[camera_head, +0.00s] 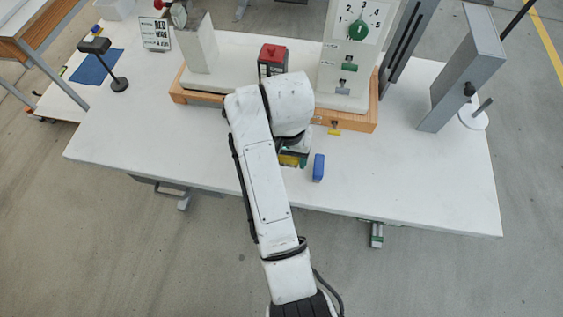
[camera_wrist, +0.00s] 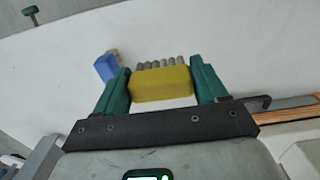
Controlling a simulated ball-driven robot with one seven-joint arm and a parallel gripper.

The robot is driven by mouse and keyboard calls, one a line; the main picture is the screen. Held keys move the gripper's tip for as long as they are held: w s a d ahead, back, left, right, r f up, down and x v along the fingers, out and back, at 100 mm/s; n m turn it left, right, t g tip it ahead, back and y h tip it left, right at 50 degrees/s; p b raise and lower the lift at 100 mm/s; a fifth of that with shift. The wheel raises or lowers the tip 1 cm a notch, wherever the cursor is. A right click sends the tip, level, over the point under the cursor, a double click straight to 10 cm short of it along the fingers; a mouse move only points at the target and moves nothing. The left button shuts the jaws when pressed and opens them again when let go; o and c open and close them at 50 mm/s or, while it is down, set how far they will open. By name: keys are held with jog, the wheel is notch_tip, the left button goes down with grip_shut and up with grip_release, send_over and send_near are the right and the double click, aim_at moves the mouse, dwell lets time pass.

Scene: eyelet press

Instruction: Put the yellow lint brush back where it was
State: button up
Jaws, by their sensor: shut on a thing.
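My gripper (camera_wrist: 163,80) has its green fingers shut on the yellow lint brush (camera_wrist: 160,84), one finger at each end. The brush is a yellow block with a row of grey tufts along its far side. In the head view my arm covers much of the gripper, and only a strip of the yellow brush (camera_head: 290,160) shows, over the front middle of the white table (camera_head: 400,180). I cannot tell whether the brush touches the tabletop.
A grey upright panel (camera_head: 462,70) stands at right. The table's front left and front right are clear.

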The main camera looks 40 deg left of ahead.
jog(key=a+f, duration=0.1)
jog(key=w+a+f, duration=0.1)
jog(key=f, duration=0.1)
jog(key=shift+w+a, duration=0.15)
jog(key=shift+a, duration=0.1)
jog(key=shift+f, duration=1.55)
jog(key=shift+f, duration=0.1)
jog(key=o, duration=0.9)
jog(key=shift+o, duration=0.2)
notch_tip(320, 180, up, 12)
jog(key=shift+p, duration=0.4)
